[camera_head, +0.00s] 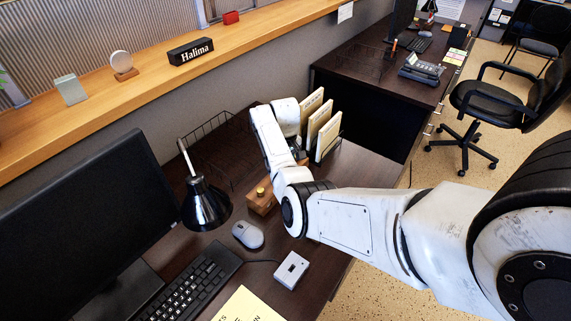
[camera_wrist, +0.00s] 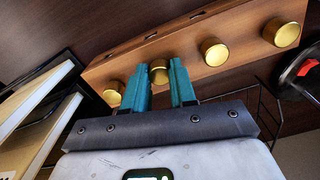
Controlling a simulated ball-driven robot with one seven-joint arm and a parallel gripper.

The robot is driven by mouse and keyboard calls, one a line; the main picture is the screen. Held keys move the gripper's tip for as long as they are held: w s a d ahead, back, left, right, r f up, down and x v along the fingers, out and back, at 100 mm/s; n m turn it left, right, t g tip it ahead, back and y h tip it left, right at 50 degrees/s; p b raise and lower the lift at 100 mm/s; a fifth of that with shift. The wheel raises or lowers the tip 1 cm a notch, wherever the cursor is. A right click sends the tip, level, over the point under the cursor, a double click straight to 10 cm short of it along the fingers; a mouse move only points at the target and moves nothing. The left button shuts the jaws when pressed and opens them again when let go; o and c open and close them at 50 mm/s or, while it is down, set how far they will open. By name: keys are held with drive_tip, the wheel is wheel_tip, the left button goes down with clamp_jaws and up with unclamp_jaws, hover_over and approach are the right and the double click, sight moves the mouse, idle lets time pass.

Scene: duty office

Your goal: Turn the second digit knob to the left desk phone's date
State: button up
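A wooden box (camera_wrist: 185,52) with a row of several gold knobs fills the upper wrist view; its near end also shows in the head view (camera_head: 262,203), one knob (camera_head: 261,191) clear of my arm. My gripper (camera_wrist: 158,65) has two teal fingers parted around the knob (camera_wrist: 158,72) second from the left in the wrist view. I cannot tell whether they touch it. The other knobs stand free. No digits are readable on the box. In the head view my arm hides most of the box. A desk phone (camera_head: 421,70) stands on the far desk; its date is too small to read.
File holders (camera_head: 322,130) stand close beside my wrist, and a wire tray (camera_head: 212,150) is behind it. A black lamp (camera_head: 205,205), mouse (camera_head: 248,235), keyboard (camera_head: 195,290), monitor (camera_head: 85,225) and small grey device (camera_head: 292,270) occupy the near desk.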

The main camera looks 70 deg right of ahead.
drive_tip(key=o, duration=0.4)
drive_tip(key=shift+o, duration=0.2)
drive_tip(key=shift+r, duration=0.1)
wheel_tip(320, 180, up, 11)
idle(0.3)
idle(0.4)
drive_tip(key=s+a+f+n, duration=0.1)
drive_tip(key=s+a+f, duration=0.2)
drive_tip(key=a, duration=0.6)
drive_tip(key=s+a+f+n, duration=0.1)
drive_tip(key=s+a+f, duration=0.3)
drive_tip(key=a, duration=0.6)
drive_tip(key=s+a+f+n+h, duration=0.1)
drive_tip(key=s+a+f, duration=0.3)
drive_tip(key=a, duration=0.5)
drive_tip(key=shift+s+a+f+n+t, duration=0.15)
drive_tip(key=shift+s+a+n+t, duration=0.15)
drive_tip(key=shift+s, duration=0.1)
drive_tip(key=s+a+r+n, duration=0.1)
drive_tip(key=s+a, duration=0.5)
drive_tip(key=shift+a+r+y, duration=0.25)
drive_tip(key=shift+a+y, duration=0.15)
